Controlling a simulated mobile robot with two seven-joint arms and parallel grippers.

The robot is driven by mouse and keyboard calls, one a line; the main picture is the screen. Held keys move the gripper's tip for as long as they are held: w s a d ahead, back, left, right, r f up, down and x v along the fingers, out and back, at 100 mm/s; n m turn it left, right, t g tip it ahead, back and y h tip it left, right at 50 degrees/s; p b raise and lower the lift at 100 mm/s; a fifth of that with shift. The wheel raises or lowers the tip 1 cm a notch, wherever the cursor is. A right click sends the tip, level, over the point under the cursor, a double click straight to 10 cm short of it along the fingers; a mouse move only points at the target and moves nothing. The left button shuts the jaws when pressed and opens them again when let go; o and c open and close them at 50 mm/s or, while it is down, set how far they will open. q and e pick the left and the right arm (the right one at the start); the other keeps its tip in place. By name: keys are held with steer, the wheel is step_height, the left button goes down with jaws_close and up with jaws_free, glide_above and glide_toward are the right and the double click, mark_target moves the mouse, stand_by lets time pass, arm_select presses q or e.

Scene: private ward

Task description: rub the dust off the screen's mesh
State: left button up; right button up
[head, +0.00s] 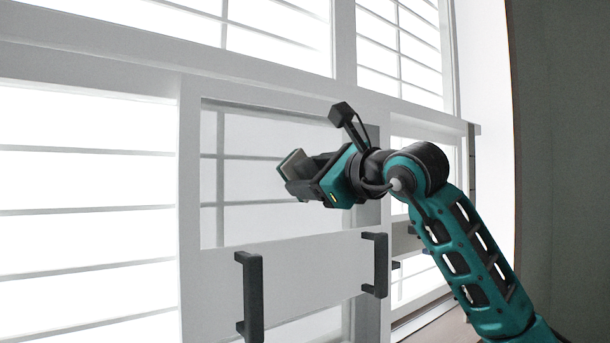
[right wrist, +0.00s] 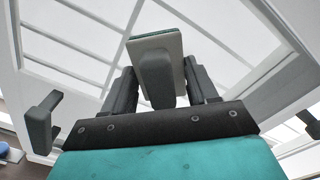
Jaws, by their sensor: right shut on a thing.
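The screen (head: 187,200) is a white frame in front of the bright window, with a pale grey mesh (head: 250,195) in its upper part. The mesh also shows behind the gripper in the right wrist view (right wrist: 75,35). My right gripper (head: 305,176) is shut on the dark grip (right wrist: 156,80) of a small flat duster pad with a beige back (right wrist: 176,45) and a teal edge. The pad (head: 292,163) is in front of the mesh's right half; I cannot tell whether it touches. No separate dust is clear on the mesh. My left gripper is not in view.
Two dark upright handles stick out below the mesh, one at the left (head: 250,295) and one at the right (head: 378,265). Bright slatted windows (head: 80,180) surround the screen. A dark grey wall (head: 560,150) stands at the right.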

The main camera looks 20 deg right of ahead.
steer(key=w+d+p, duration=0.1)
steer(key=w+d, duration=0.1)
steer(key=d, duration=0.4)
steer(key=shift+d, duration=0.2)
steer(key=shift+a, duration=0.1)
steer(key=shift+s+a, duration=0.25)
steer(key=shift+a, duration=0.6)
steer(key=shift+s+a, duration=0.25)
steer(key=shift+a, duration=0.6)
steer(key=shift+s+a+b, duration=0.25)
steer(key=shift+s+a, duration=0.1)
steer(key=shift+a, duration=0.55)
steer(key=shift+s+a+b, duration=0.2)
steer(key=shift+s+a, duration=0.1)
steer(key=shift+a, duration=0.55)
steer(key=shift+s+a+b, duration=0.15)
steer(key=shift+s+a, duration=0.15)
steer(key=shift+a, duration=0.6)
steer(key=shift+s+a+b, duration=0.15)
steer(key=shift+s+a, duration=0.1)
steer(key=shift+a, duration=0.6)
steer(key=shift+r, duration=0.1)
